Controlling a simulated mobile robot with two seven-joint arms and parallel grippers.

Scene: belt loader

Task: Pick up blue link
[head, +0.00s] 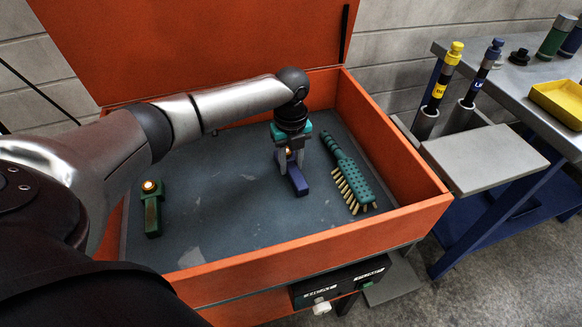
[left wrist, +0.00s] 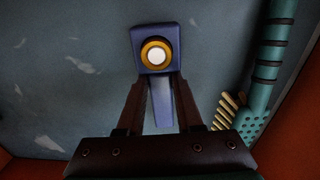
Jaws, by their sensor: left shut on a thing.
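The blue link (head: 297,181) is in the orange box, near the middle of its grey floor. My left gripper (head: 290,160) reaches down into the box and is shut on the blue link. In the left wrist view the link (left wrist: 146,44) shows a brass-coloured ring with a bright centre at its far end. There the gripper's two dark fingers (left wrist: 160,100) close on the link's narrower part. I cannot tell whether the link is clear of the floor. My right gripper is not in view.
A teal brush (head: 346,172) lies right of my gripper, also seen in the left wrist view (left wrist: 262,85). A bench with a yellow tray (head: 556,100) stands at right.

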